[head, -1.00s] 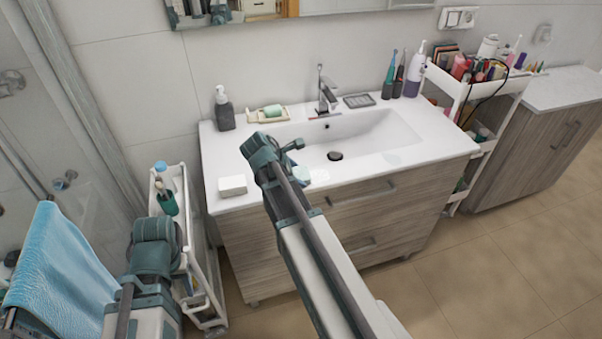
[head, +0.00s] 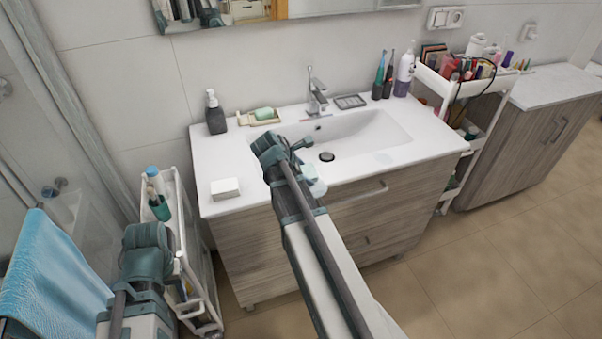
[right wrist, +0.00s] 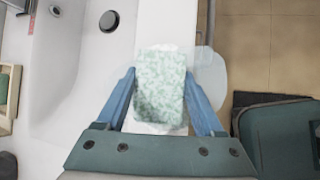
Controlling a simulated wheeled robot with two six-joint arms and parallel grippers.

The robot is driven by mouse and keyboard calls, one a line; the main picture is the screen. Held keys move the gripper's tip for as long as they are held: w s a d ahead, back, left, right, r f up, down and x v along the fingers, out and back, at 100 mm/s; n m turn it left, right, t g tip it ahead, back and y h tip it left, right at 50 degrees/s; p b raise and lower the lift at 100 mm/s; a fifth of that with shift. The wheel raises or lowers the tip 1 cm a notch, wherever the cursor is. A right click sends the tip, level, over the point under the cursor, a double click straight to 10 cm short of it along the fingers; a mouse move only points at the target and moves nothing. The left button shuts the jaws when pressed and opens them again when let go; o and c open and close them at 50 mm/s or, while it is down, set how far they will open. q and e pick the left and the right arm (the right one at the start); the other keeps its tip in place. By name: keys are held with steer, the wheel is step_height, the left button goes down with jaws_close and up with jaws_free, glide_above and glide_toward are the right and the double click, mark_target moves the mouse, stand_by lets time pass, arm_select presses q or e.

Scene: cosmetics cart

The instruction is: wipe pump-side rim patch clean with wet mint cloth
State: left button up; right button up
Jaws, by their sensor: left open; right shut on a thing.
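My right gripper (right wrist: 160,98) is shut on the mint cloth (right wrist: 160,88), a mottled pale green pad. It is over the front rim (right wrist: 165,22) of the white basin, on the pump side of the drain. A pale translucent patch (right wrist: 212,80) shows around the cloth, mostly to its right. The cloth covers part of it; I cannot tell whether the cloth touches the rim. In the head view, pale green (head: 310,172) shows beside my right arm. The pump bottle (head: 215,116) stands at the back left. My left arm is at lower left; its gripper is not visible.
A white block (head: 225,189) sits on the front left corner. A soap dish (head: 262,117), faucet (head: 316,95) and toothbrushes (head: 384,78) stand along the back. A fainter patch (head: 384,159) shows on the rim's right. White carts stand left (head: 180,215) and right (head: 470,135).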

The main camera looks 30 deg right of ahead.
steer(key=shift+s+d, duration=0.2)
steer(key=shift+d, duration=0.6)
steer(key=shift+s+d, duration=0.15)
steer(key=shift+d, duration=0.6)
steer(key=shift+s+d, duration=0.2)
steer(key=shift+d, duration=0.6)
steer(key=shift+a, duration=0.1)
steer(key=shift+w+a, duration=0.2)
steer(key=shift+a, duration=0.55)
steer(key=shift+w+a, duration=0.2)
steer(key=shift+a, duration=0.6)
steer(key=shift+w+a, duration=0.2)
steer(key=shift+a, duration=0.55)
steer(key=shift+a, duration=0.15)
steer(key=shift+w+a+r, duration=0.1)
steer(key=shift+w+a, duration=0.1)
steer(key=shift+a, duration=0.55)
steer(key=shift+w+a+f, duration=0.1)
steer(key=shift+w+a, duration=0.05)
steer(key=shift+a, duration=0.55)
steer(key=shift+w+a+r, duration=0.1)
steer(key=shift+w+a, duration=0.1)
steer(key=shift+a, duration=0.55)
steer(key=shift+d, duration=0.1)
